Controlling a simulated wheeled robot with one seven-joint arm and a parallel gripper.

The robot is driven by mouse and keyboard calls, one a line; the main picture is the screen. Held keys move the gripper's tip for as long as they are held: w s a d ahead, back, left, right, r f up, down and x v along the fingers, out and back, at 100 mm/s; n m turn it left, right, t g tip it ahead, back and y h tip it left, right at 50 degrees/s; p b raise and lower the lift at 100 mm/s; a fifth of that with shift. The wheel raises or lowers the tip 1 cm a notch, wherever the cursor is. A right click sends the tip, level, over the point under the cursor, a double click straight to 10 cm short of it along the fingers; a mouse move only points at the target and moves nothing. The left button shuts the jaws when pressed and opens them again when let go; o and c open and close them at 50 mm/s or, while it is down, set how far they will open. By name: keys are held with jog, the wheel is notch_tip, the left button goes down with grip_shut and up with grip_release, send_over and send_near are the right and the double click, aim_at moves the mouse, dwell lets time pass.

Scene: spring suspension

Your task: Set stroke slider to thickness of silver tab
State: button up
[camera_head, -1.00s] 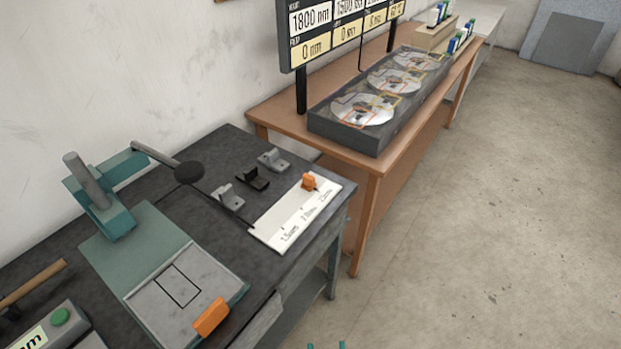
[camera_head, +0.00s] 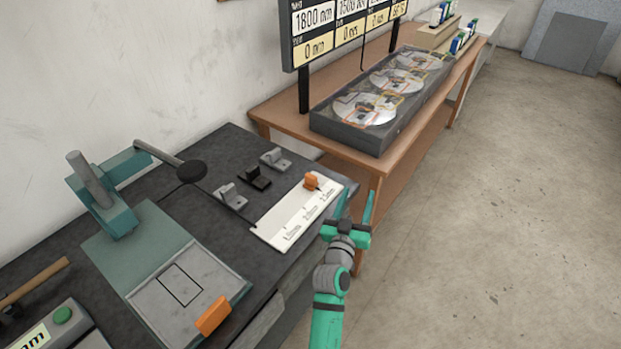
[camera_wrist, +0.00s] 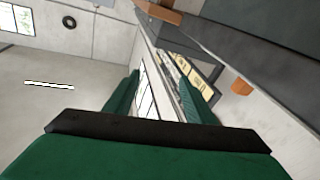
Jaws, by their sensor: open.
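A white scale plate (camera_head: 272,229) lies at the right edge of the dark bench, with marks that seem to read 1.5, 2.0 and 2.5 mm. An orange slider knob (camera_head: 311,181) sits on it near the far end, by the 2.5 mark. Two silver-grey bracket-like pieces, one nearer (camera_head: 230,196) and one farther (camera_head: 275,160), stand behind it with a black one (camera_head: 254,178) between them. I cannot tell which is the silver tab. My gripper (camera_head: 357,203) is open and empty, right of the scale plate, beyond the bench edge. Its fingers also show in the wrist view (camera_wrist: 158,98).
A teal lever press (camera_head: 104,205) with a grey plate and an orange block (camera_head: 213,315) stands at left. A brown table (camera_head: 290,125) with a disc case (camera_head: 345,137) and a display board (camera_head: 318,48) is behind. Open floor lies to the right.

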jog(key=w+a+r+m+g+h, duration=0.1)
jog(key=w+a+r+m, duration=0.1)
jog(key=w+r, duration=0.25)
jog(key=m+g, duration=0.4)
jog(key=g, duration=0.2)
send_near(309, 179)
jog(key=shift+w+h, duration=0.3)
jog(key=shift+w, duration=0.15)
jog(key=x, duration=1)
jog(key=shift+d+f, duration=0.15)
jog(key=shift+f, duration=0.2)
